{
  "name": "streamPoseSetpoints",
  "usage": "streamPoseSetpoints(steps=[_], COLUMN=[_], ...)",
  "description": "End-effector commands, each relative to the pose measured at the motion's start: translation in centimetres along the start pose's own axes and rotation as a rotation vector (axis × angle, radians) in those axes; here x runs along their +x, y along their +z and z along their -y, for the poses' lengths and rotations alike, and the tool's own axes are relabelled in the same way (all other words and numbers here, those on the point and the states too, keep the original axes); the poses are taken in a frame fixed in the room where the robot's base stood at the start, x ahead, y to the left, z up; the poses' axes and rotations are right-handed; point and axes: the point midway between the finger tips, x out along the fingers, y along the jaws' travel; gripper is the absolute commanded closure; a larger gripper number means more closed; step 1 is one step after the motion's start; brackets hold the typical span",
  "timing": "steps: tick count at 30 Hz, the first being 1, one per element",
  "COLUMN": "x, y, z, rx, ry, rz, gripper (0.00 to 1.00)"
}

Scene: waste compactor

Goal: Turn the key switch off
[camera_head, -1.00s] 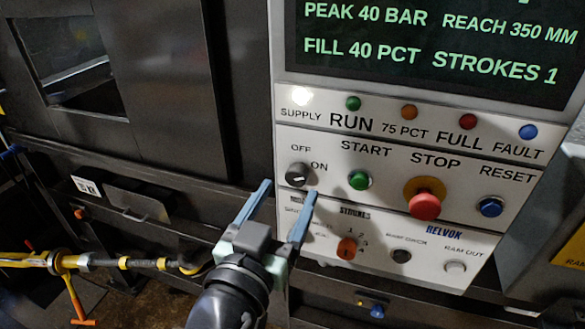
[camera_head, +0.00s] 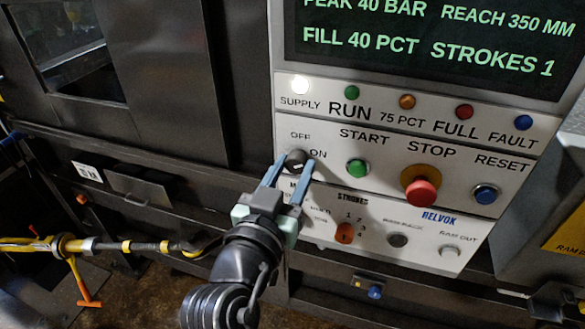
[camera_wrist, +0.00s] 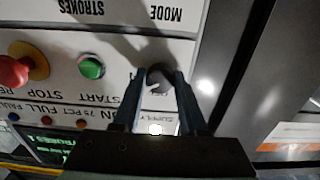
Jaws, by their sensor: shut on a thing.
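The key switch (camera_head: 295,158) is a dark round knob on the white control panel, with OFF above it to the left and ON to its right. It also shows in the wrist view (camera_wrist: 159,74), upside down, between the fingertips. My gripper (camera_head: 291,165) has its two blue fingers on either side of the knob and is shut on it. The fingers hide parts of the knob, so I cannot tell exactly where its pointer stands. The white SUPPLY lamp (camera_head: 300,85) above it is lit.
To the right of the switch are the green START button (camera_head: 358,169), the red STOP mushroom button (camera_head: 421,191) and the blue RESET button (camera_head: 485,195). A yellow-and-black bar (camera_head: 110,246) runs at lower left.

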Motion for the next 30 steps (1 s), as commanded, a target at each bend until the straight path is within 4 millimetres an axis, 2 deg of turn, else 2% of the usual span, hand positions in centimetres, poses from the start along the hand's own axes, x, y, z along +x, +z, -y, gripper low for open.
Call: streamPoseSetpoints(steps=[2, 14, 20, 30], x=[-0.01, -0.02, 0.00, 0.00], y=[0.00, -0.03, -0.07, -0.17], z=[-0.01, 0.00, -0.08, -0.10], rx=[0.000, -0.050, -0.170, -0.481], ry=[0.000, 0.000, 0.001, 0.000], rz=[0.000, 0.000, 0.000, 0.000], gripper=[1.00, 1.00, 1.00, 1.00])
